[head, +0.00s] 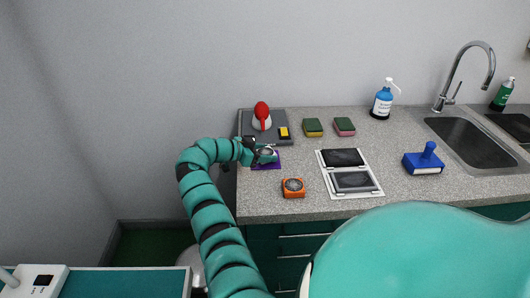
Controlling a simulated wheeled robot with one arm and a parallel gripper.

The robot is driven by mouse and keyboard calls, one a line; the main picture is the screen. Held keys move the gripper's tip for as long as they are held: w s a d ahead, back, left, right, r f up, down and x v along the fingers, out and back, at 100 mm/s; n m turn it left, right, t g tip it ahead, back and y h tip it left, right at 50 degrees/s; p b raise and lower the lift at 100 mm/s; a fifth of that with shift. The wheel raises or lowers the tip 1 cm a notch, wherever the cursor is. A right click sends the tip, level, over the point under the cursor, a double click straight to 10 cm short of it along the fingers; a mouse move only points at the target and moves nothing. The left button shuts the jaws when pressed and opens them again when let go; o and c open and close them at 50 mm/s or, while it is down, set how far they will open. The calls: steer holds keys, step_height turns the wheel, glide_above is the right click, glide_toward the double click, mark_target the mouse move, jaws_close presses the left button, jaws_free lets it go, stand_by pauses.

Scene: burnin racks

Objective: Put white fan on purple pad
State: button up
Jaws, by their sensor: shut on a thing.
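My gripper (264,153) is at the left end of the counter, above or at the purple pad (267,166). It is shut on a small pale, roundish thing (267,152), which looks like the white fan. The jaws cover part of it, and it is too small to tell its shape well. The purple pad lies flat on the counter, partly hidden by my gripper and the held thing. I cannot tell whether the held thing touches the pad.
A grey scale-like device (285,122) with a red and white object (262,116) stands just behind. An orange square thing (293,188) is in front.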

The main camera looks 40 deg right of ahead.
steer(key=shift+f, duration=0.15)
steer(key=shift+f, duration=0.2)
steer(key=o, duration=1.1)
steer(key=shift+c, duration=0.2)
steer(key=shift+r, duration=0.1)
steer(key=shift+r, duration=0.1)
steer(key=b+v, duration=0.2)
steer(key=v, duration=1)
